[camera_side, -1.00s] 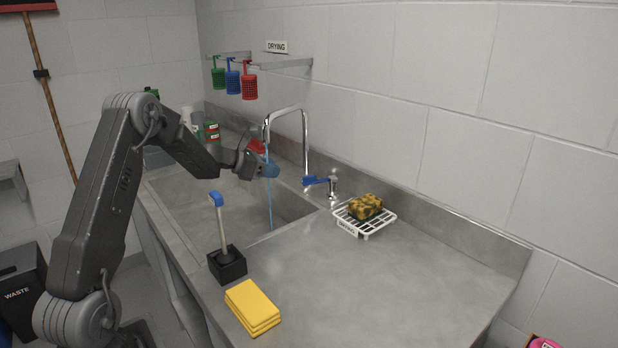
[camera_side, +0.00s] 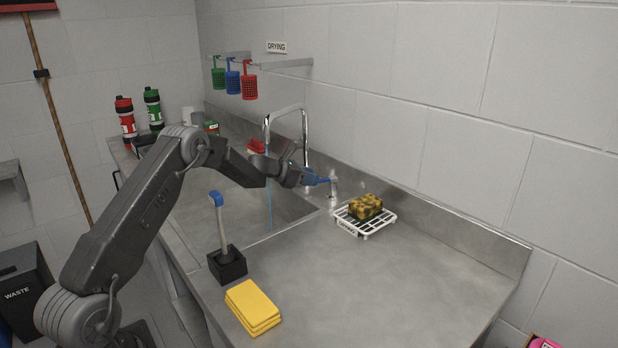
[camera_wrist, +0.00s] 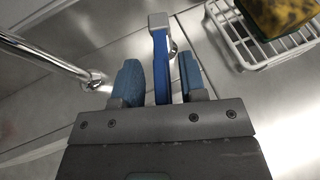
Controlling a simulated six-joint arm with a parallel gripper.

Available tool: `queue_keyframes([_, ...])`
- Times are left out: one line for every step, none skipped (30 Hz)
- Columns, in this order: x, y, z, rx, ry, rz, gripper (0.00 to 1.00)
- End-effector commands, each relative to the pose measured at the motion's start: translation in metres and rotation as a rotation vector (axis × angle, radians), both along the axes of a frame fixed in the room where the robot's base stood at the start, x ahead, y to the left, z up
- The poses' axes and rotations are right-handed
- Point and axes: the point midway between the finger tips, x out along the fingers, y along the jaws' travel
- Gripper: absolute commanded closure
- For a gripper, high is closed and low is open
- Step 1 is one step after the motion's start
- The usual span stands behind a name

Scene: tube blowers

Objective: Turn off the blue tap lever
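The blue tap lever (camera_wrist: 161,62) lies between the two blue fingers of my gripper (camera_wrist: 160,82) in the wrist view. A gap shows on each side of the lever, so my gripper is open around it. In the side view my gripper (camera_side: 308,178) is at the lever, and only the lever's right part (camera_side: 325,181) shows beside the tap base (camera_side: 334,188). The chrome spout (camera_side: 304,128) arches over the sink, and a blue stream of water (camera_side: 269,200) runs down from it.
A white drying rack (camera_side: 370,229) with a yellow-brown sponge (camera_side: 365,206) stands right of the tap. A brush in a black holder (camera_side: 227,264) and yellow cloths (camera_side: 253,306) are at the front. Red and green bottles (camera_side: 126,118) stand at the back left. The right counter is clear.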

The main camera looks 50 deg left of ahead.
Motion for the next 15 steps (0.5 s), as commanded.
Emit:
queue_keyframes([0.0001,0.0000,0.0000,0.000,0.000,0.000,0.62])
queue_keyframes([0.0000,0.0000,0.0000,0.000,0.000,0.000,0.62])
queue_keyframes([-0.0001,0.0000,0.0001,0.000,0.000,0.000,0.62])
queue_keyframes([-0.0001,0.0000,0.0000,0.000,0.000,0.000,0.62])
queue_keyframes([-0.0002,0.0001,0.0001,0.000,0.000,0.000,0.64])
queue_keyframes([-0.0001,0.0000,0.0002,0.000,0.000,0.000,0.67])
queue_keyframes([-0.0002,0.0001,0.0002,0.000,0.000,0.000,0.70])
queue_keyframes([-0.0002,0.0001,0.0002,0.000,0.000,0.000,0.73])
queue_keyframes([-0.0003,0.0001,0.0002,0.000,0.000,0.000,0.77])
queue_keyframes([-0.0003,0.0001,0.0002,0.000,0.000,0.000,0.80])
queue_keyframes([-0.0003,0.0001,0.0002,0.000,0.000,0.000,0.83])
queue_keyframes([-0.0003,0.0002,0.0002,0.000,0.000,0.000,0.87])
queue_keyframes([-0.0004,0.0001,0.0003,0.000,0.000,0.000,0.89])
queue_keyframes([-0.0004,0.0002,0.0003,0.000,0.000,0.000,0.92])
queue_keyframes([-0.0004,0.0002,0.0003,0.000,0.000,0.000,0.96])
